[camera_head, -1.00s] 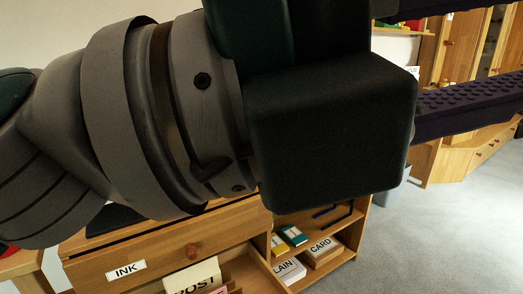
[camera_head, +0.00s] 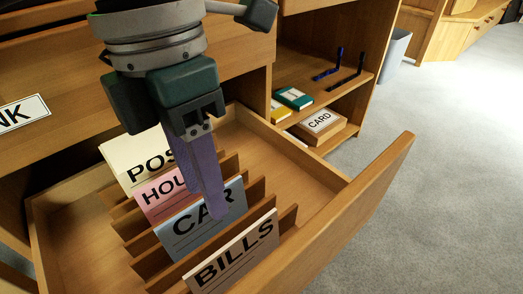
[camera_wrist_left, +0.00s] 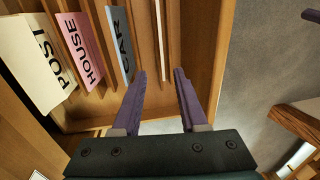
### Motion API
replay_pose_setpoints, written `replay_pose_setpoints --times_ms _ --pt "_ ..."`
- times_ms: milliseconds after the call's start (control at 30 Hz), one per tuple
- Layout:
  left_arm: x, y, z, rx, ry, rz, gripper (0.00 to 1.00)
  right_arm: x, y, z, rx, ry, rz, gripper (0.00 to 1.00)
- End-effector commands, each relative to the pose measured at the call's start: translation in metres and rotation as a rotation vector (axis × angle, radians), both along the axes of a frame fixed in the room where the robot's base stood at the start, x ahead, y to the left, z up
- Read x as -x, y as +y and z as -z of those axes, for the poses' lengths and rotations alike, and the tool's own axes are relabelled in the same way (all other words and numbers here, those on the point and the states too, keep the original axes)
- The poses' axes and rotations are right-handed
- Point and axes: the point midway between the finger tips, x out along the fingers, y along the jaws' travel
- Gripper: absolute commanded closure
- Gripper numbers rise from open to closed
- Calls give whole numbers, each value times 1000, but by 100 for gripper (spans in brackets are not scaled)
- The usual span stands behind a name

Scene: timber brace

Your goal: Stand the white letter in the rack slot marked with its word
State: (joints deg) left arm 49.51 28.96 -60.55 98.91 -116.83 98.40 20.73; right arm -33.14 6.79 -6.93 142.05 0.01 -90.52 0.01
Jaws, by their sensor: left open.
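A white letter marked BILLS (camera_head: 232,262) stands tilted at the front of the rack in the open drawer. In the left wrist view a thin pale strip (camera_wrist_left: 163,40), likely its upper edge, lies ahead of my fingers. Behind it stand a blue CAR card (camera_head: 205,222), a pink HOUSE card (camera_head: 165,195) and a cream POST card (camera_head: 130,158). My left gripper (camera_head: 208,195) points down over the rack, open and empty. Its fingers cover part of the words.
The open wooden drawer (camera_head: 375,190) has free floor right of the rack dividers (camera_head: 287,217). Its raised front is close by. A shelf at right holds a CARD box (camera_head: 318,124), small green and yellow boxes and dark hooks. Grey carpet (camera_head: 440,180) lies beyond.

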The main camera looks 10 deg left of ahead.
Motion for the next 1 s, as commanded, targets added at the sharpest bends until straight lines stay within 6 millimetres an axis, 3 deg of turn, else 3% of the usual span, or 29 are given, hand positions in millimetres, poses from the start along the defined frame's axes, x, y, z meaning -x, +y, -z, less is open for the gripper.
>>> replay_pose_setpoints --times_ms 200,367,633,900,1000 --pt "3 -5 36 4 4 1 57 0 -2 20 7 0 -3 29" --pt "4 -6 49 5 3 2 57 0 -2 28 7 1 -3 29" --pt "3 -11 90 7 4 2 57 1 -2 58 6 1 -2 29" --pt "3 -11 91 7 3 2 57 1 -1 56 1 2 0 29" --pt "4 -11 91 7 3 2 69 1 0 56 0 2 1 29"
